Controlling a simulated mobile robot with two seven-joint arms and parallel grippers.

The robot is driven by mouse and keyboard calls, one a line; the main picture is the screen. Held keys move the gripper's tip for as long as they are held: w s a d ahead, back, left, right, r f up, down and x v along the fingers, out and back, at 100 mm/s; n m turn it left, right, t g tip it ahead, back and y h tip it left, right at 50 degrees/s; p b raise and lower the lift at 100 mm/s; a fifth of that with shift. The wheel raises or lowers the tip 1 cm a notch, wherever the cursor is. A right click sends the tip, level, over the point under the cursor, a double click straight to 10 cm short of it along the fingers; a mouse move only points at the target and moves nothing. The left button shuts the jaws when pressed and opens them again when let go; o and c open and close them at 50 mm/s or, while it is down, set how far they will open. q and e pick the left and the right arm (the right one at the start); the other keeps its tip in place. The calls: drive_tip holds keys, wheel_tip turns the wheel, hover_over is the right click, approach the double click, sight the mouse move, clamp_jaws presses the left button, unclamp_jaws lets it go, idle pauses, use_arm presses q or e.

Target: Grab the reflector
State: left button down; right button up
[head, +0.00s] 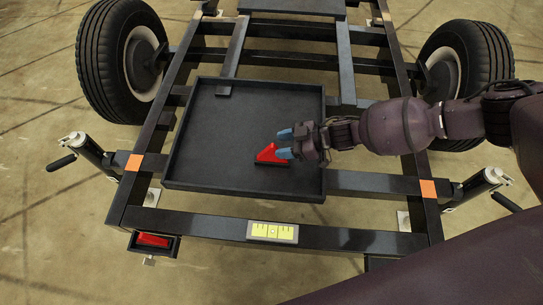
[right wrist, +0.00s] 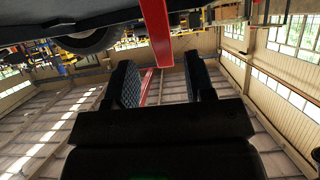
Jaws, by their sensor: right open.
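The reflector (head: 267,154) is a red triangular piece with a dark base. It stands in the black tray (head: 205,178) on the trailer frame, right of the tray's middle. My right gripper (head: 284,144) reaches in from the right, with its blue fingertips apart at the reflector's upper right side. In the right wrist view, the open fingers (right wrist: 160,68) have a red bar-like part (right wrist: 156,28), seemingly the reflector, ahead in the gap between them. The fingers are not closed on it; whether one touches it I cannot tell. My left gripper is not in view.
The tray has low raised walls and a small dark block (head: 223,91) near its back. A red lamp (head: 153,240) and a yellow level-like plate (head: 272,231) sit on the front beam. Wheels (head: 120,60) (head: 468,75) flank the frame.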

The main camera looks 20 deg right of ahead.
sight(274, 146)
drive_tip(key=x, duration=0.1)
drive_tip(key=b+x, duration=0.1)
drive_tip(key=x, duration=0.3)
drive_tip(key=shift+s+a+r, duration=0.25)
drive_tip(key=shift+a+r, duration=0.05)
drive_tip(key=shift+a, duration=0.05)
drive_tip(key=shift+w+r, duration=0.1)
drive_tip(key=shift+r, duration=0.05)
clamp_jaws()
